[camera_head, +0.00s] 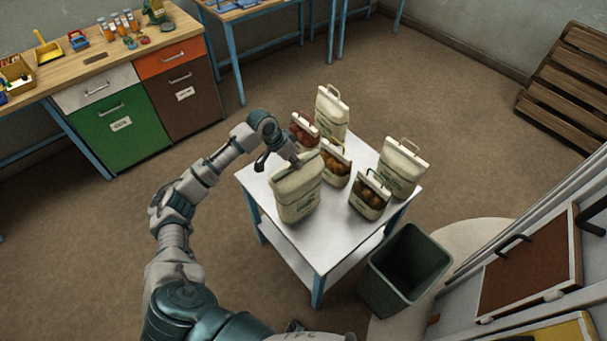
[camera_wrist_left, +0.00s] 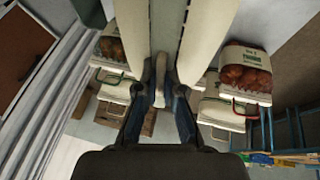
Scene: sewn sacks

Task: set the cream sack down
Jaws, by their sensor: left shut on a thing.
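The cream sack (camera_head: 297,192) hangs upright from my left gripper (camera_head: 292,161), at the left side of the small white table (camera_head: 318,248). The gripper is shut on the sack's top. In the left wrist view, the two dark fingers (camera_wrist_left: 160,108) close on a pale strip at the top of the sack (camera_wrist_left: 207,35), whose cream panels fill the upper middle. I cannot tell whether the sack's bottom touches the table. My right gripper does not show.
Several other sacks stand on the table: a tall cream one (camera_head: 331,110), another cream one (camera_head: 400,165), and windowed ones (camera_head: 370,195), (camera_head: 335,162), (camera_head: 304,128). A dark green bin (camera_head: 404,268) stands at the table's right front. The table's front corner is bare.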

